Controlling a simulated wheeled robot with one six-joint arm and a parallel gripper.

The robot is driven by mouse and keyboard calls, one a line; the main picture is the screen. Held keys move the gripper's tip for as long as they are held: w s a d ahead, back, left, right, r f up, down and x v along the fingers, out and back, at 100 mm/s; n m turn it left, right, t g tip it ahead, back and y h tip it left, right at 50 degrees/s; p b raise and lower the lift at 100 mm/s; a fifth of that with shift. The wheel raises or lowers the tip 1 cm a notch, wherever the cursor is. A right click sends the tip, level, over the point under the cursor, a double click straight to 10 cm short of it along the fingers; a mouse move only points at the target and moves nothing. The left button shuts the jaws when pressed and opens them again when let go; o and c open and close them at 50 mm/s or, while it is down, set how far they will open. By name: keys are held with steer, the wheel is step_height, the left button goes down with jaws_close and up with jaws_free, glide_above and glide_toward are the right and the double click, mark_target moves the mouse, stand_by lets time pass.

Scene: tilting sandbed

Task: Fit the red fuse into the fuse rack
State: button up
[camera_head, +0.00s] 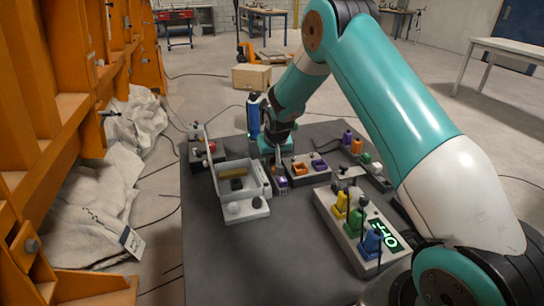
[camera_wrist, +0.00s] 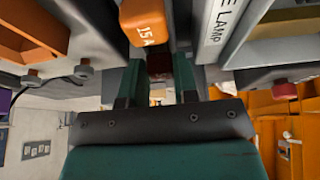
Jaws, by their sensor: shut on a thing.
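My gripper (camera_wrist: 157,82) is shut on a dark red block, which looks like the red fuse (camera_wrist: 159,65), in the wrist view; most of it is in shadow or between the fingers. In the head view my gripper (camera_head: 276,160) points down just behind a low grey block that looks like the fuse rack (camera_head: 296,182). This block carries orange and purple pieces. An orange fuse marked 15 A (camera_wrist: 149,22) is close beside the fingers in the wrist view. The red fuse is hidden in the head view, and I cannot tell whether it touches the rack.
An open grey box (camera_head: 258,178) stands left of the rack. A panel with yellow, green and blue parts and an OFF display (camera_head: 383,234) is at front right. Several coloured pieces stand behind it. The dark mat (camera_head: 225,265) is clear at the front.

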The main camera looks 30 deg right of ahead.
steer(key=shift+f, duration=0.5)
steer(key=o, duration=1)
steer(key=shift+o, duration=0.5)
steer(key=shift+r, duration=0.15)
steer(key=shift+d+r+p, duration=0.1)
steer(key=shift+r+p, duration=0.2)
steer(key=shift+r, duration=0.35)
steer(key=o, duration=0.3)
steer(key=shift+r+p, duration=0.5)
steer(key=shift+r, duration=0.3)
steer(key=shift+r+p, duration=1.7)
steer(key=shift+r, duration=0.8)
